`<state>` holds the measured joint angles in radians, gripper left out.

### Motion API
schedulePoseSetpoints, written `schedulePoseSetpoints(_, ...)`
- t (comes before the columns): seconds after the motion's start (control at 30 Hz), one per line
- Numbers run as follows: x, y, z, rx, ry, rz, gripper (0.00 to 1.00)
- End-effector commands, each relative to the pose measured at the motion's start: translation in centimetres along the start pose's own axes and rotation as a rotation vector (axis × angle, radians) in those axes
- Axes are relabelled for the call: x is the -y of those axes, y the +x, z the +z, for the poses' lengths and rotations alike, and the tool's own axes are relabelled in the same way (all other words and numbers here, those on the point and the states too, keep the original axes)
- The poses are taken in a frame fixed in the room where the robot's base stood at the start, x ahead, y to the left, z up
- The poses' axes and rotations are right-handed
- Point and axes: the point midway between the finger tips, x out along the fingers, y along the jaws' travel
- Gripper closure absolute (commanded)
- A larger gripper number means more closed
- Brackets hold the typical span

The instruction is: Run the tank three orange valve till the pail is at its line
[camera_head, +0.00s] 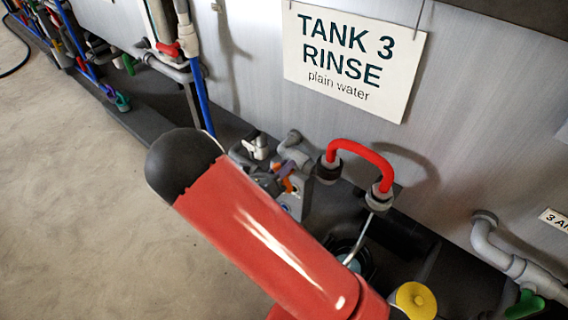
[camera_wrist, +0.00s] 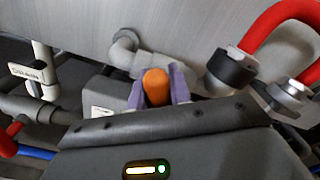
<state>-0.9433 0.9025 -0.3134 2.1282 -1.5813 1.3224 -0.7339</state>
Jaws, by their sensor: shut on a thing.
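The orange valve handle (camera_wrist: 156,87) stands upright between the two purple fingers of my gripper (camera_wrist: 155,92) in the wrist view. My gripper is shut on it. In the head view the orange handle (camera_head: 288,185) shows only as a small patch beside the grey gripper body, below the tank 3 sign (camera_head: 353,60). A dark round vessel with a pale bluish inside, perhaps the pail (camera_head: 352,257), shows partly behind my red arm. Its line and level cannot be made out. A thin pale streak slants down toward it from the red hose's fitting; I cannot tell whether it is water.
A red looped hose (camera_head: 360,150) joins two fittings just right of my gripper. A grey pipe with a green handle (camera_head: 525,304) is at the lower right. Several coloured pipes and valves line the tanks at upper left. The floor (camera_head: 70,190) at left is clear.

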Motion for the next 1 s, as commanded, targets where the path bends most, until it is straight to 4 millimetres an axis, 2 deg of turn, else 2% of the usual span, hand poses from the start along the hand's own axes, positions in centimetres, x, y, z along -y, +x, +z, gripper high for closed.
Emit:
schedulePoseSetpoints(0.5, -0.12, -0.03, 0.00, 0.001, -0.024, 0.001, 1.00)
schedulePoseSetpoints(0.53, -0.12, -0.03, 0.00, 0.001, -0.024, 0.001, 0.77)
schedulePoseSetpoints(0.67, -0.11, -0.03, 0.00, 0.001, -0.024, 0.001, 0.60)
schedulePoseSetpoints(1.0, -0.12, -0.31, 0.02, 0.002, -0.023, 0.002, 0.58)
